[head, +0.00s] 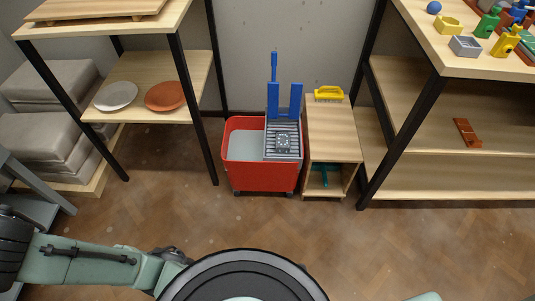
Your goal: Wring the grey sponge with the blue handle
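A red bucket (260,178) stands on the floor near the back wall in the head view, with pale grey inside its left half. A grey slatted wringer (270,153) covers its right half. A tall blue handle (274,67) stands upright at the wringer's back, above two blue uprights (295,100). A small grey dotted piece (283,140) lies on the slats; I cannot tell whether it is the sponge or part of the wringer. No other grey sponge is distinguishable. My gripper is not in view; only arm links show at lower left, well apart from the bucket.
A wooden cabinet (334,130) stands right of the bucket, with a yellow brush-like item (328,94) on top. Shelving flanks both sides; the left shelf holds a grey plate (116,96) and a terracotta plate (165,96). The floor (400,250) in front is clear.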

